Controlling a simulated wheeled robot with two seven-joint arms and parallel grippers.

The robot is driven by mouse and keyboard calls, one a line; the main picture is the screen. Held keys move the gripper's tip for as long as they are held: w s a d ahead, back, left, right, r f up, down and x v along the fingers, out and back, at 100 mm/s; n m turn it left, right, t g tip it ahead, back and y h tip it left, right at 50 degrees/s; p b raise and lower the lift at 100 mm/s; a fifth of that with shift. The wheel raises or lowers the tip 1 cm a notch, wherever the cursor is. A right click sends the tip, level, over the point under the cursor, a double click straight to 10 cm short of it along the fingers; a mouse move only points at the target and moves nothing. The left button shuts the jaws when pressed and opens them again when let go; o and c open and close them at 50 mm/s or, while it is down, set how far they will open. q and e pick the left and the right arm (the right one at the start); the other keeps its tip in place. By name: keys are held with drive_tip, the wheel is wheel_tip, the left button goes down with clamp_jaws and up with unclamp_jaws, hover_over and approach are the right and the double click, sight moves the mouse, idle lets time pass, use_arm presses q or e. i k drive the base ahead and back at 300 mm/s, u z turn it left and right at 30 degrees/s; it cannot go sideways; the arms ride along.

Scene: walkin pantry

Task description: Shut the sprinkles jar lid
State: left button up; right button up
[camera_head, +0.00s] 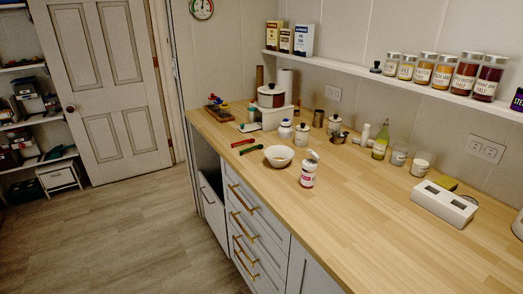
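A small jar with a white and red label (308,175) stands upright on the wooden counter (370,215), near its front edge. It looks like the sprinkles jar, but its label is too small to read. Its white lid (313,155) is tilted up at the top, so the jar appears open. A white bowl (279,160) stands just left of the jar, with something yellowish inside. Neither of my grippers shows in the head view.
Red-handled and green-handled utensils (250,149) lie left of the bowl. A white two-slot block (444,203) stands at right.

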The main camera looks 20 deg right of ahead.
sight(312, 153)
drive_tip(key=u, duration=0.4)
drive_tip(key=i, duration=1.55)
drive_tip(key=z, duration=2.6)
